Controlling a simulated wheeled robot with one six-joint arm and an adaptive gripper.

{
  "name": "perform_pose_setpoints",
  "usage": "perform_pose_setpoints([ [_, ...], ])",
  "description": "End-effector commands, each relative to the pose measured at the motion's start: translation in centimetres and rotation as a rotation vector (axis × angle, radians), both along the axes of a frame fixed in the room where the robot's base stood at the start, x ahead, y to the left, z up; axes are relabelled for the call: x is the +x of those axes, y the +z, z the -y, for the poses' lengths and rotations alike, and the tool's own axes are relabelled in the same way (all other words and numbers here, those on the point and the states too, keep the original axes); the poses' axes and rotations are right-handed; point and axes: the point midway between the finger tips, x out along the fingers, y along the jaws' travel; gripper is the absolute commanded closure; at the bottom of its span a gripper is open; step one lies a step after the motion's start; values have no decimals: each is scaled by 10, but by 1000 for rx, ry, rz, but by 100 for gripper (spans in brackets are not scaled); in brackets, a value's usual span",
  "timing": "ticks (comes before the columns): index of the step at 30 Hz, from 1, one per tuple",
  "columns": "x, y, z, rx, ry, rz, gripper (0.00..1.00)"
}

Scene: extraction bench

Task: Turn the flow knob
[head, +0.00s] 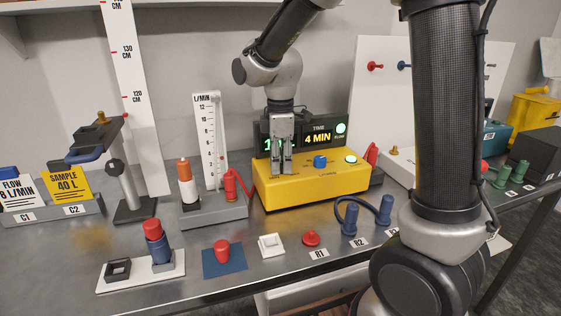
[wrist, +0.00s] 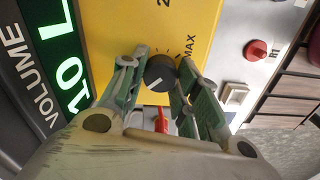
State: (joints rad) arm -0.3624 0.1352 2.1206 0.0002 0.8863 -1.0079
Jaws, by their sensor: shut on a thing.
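The yellow pump box (head: 312,190) stands on the bench below a dark display (head: 318,136) reading "TIME 4 MIN". My gripper (head: 281,170) points down at the box's left part and hides the knob there in the head view. In the wrist view, the black flow knob (wrist: 160,73), with a white pointer line, sits between the fingertips of my gripper (wrist: 158,78), which is shut on it. Tick marks and "MAX" are printed beside it. The display (wrist: 62,75) there reads "VOLUME 10 L". A flow meter (head: 210,140) marked L/MIN stands left of the box; its float reading is unclear.
A blue knob (head: 320,161) and a lit green button (head: 351,160) are on the box, right of my gripper. Cards (head: 67,184) read flow and sample values. Several small parts line the front.

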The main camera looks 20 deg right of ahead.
Motion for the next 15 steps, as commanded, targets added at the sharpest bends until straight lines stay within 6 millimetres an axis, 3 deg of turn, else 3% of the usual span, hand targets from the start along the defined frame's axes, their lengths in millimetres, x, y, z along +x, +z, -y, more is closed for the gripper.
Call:
perform_pose_setpoints([
  [15, 2, 1, 0, 0, -489, 2, 93],
])
